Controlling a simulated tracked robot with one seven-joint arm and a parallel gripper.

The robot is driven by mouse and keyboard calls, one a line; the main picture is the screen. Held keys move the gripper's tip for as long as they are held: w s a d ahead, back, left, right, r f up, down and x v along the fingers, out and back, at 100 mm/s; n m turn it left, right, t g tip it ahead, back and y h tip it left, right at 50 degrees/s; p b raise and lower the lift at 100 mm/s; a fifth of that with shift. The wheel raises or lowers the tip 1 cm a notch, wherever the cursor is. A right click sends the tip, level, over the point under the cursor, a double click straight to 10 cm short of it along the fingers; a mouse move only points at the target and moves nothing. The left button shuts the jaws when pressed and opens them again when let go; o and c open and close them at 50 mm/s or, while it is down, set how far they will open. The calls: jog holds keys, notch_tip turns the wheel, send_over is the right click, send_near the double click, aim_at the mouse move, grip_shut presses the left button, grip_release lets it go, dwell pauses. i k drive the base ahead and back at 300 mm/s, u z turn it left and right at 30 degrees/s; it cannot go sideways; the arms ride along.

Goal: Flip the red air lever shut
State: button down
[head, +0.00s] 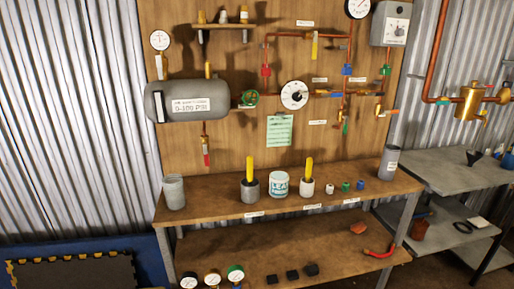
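A red lever (206,159) hangs straight down on the brass fitting under the grey air tank (185,106). The tank is mounted on the wooden backboard and has a white label with a pressure range. Another small red-orange handle (391,110) shows at the right of the copper piping, too small to make out well. I cannot tell from the labels which one is the air lever, or whether either valve is open or shut. My gripper is not in view.
The bench (225,203) below holds a grey cup (174,192), yellow-handled tools in cups, a white tub (279,184) and small coloured caps. Gauges lie on the lower shelf. A grey side table (460,172) stands right. The backboard below the tank is mostly clear.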

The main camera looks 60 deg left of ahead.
aim_at(206, 155)
jog(key=z, duration=0.15)
jog(key=i, duration=0.6)
jog(key=u, duration=2.8)
jog(key=i, duration=1)
jog(key=z, duration=0.15)
jog(key=k, duration=0.75)
jog(key=u, duration=0.05)
